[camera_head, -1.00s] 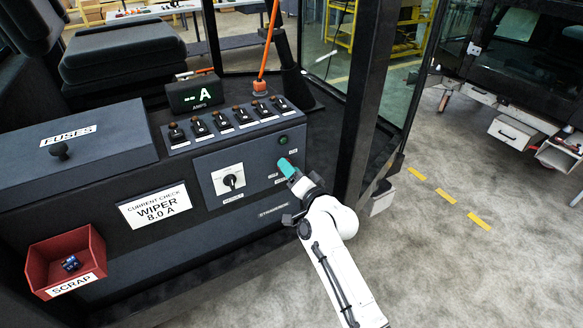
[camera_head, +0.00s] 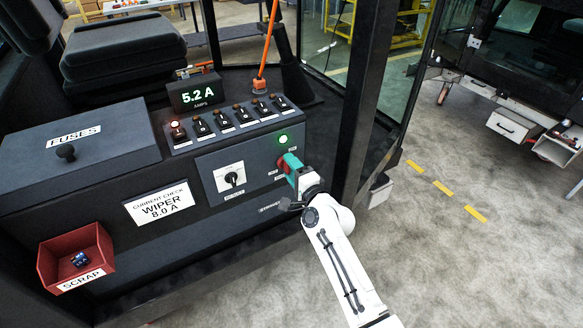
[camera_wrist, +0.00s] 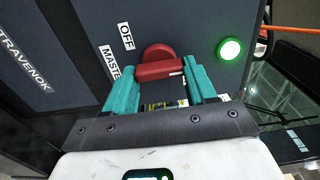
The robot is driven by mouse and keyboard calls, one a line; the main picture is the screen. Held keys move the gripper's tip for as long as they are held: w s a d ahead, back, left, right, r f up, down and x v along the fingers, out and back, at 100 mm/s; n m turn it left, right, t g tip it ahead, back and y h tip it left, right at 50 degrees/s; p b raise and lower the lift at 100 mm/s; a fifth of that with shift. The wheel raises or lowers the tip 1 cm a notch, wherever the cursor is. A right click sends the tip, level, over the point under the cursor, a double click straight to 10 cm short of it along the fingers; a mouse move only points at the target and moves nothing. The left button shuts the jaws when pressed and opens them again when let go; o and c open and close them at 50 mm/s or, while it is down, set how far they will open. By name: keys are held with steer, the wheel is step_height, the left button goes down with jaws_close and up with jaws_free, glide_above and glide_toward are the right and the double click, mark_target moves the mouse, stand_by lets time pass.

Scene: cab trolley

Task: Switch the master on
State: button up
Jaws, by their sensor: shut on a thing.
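The red master switch (camera_head: 282,163) sits on the right of the dark console panel. My gripper (camera_head: 291,167) is shut on this handle. Labels reading OFF (camera_wrist: 126,36) and MASTER (camera_wrist: 109,63) show beside the switch. The green lamp (camera_head: 283,139) above it is lit, and it also glows in the wrist view (camera_wrist: 229,49). The amps display (camera_head: 195,93) reads 5.2 A.
A row of toggle switches (camera_head: 222,122) runs above; the leftmost lamp (camera_head: 176,124) glows. A selector knob (camera_head: 232,178) is left of my gripper. The fuses box (camera_head: 100,160), wiper card (camera_head: 158,203) and red scrap bin (camera_head: 48,268) lie left. A dark pillar (camera_head: 367,90) stands right.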

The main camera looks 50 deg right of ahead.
steer(key=shift+f, duration=0.1)
stand_by(0.4)
steer(key=o, duration=1)
steer(key=shift+o, duration=0.2)
steer(key=v, duration=1.1)
steer(key=shift+w, duration=0.1)
steer(key=s+a+f+n+g+y, duration=0.6)
steer(key=a+f+n+g, duration=0.15)
steer(key=a+n, duration=0.45)
steer(key=s+a+f+n+g, duration=0.1)
steer(key=s+n+g, duration=0.3)
steer(key=s, duration=0.5)
steer(key=s+a+f+n+g+h+b, duration=0.1)
steer(key=s+n+g, duration=0.3)
steer(key=s, duration=0.5)
steer(key=shift+s+a+f+g, duration=0.25)
steer(key=shift+a+f+g, duration=0.05)
steer(key=shift+a+g, duration=0.2)
